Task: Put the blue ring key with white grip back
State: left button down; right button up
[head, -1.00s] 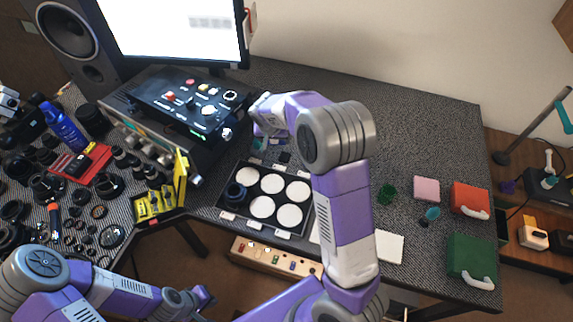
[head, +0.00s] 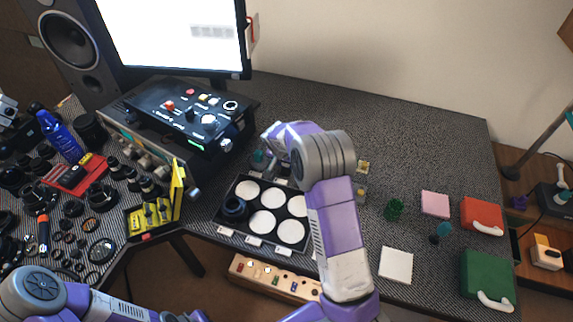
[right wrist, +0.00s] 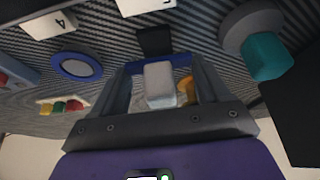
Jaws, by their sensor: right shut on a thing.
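In the right wrist view my right gripper (right wrist: 160,74) is shut on the key's pale white grip (right wrist: 160,90), which sits between the two fingers. A blue bar-like part (right wrist: 180,58) of the key shows just beyond the grip; its full ring shape is hidden. In the head view my right wrist reaches over the desk behind the disc tray, and the arm hides the key and fingers. My left gripper (head: 185,316) is barely visible at the bottom edge, and its jaws cannot be made out.
The black tray (head: 254,205) has white discs and a dark lens ring. A blue-rimmed disc (right wrist: 78,66), a black square (right wrist: 155,40) and a teal knob (right wrist: 267,57) surround my right gripper. A black control box (head: 185,108) stands to the left. Desk behind the arm is clear.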

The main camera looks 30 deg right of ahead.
jog(key=shift+f, duration=0.45)
jog(key=shift+r, duration=0.1)
jog(key=shift+f+b, duration=0.55)
jog(key=shift+f, duration=0.05)
jog(key=o, duration=1.1)
jog(key=shift+o, duration=0.2)
jog(key=shift+r, duration=0.1)
jog(key=shift+r+p, duration=0.6)
jog(key=shift+p, duration=0.1)
jog(key=p+v, duration=0.2)
jog(key=v, duration=1)
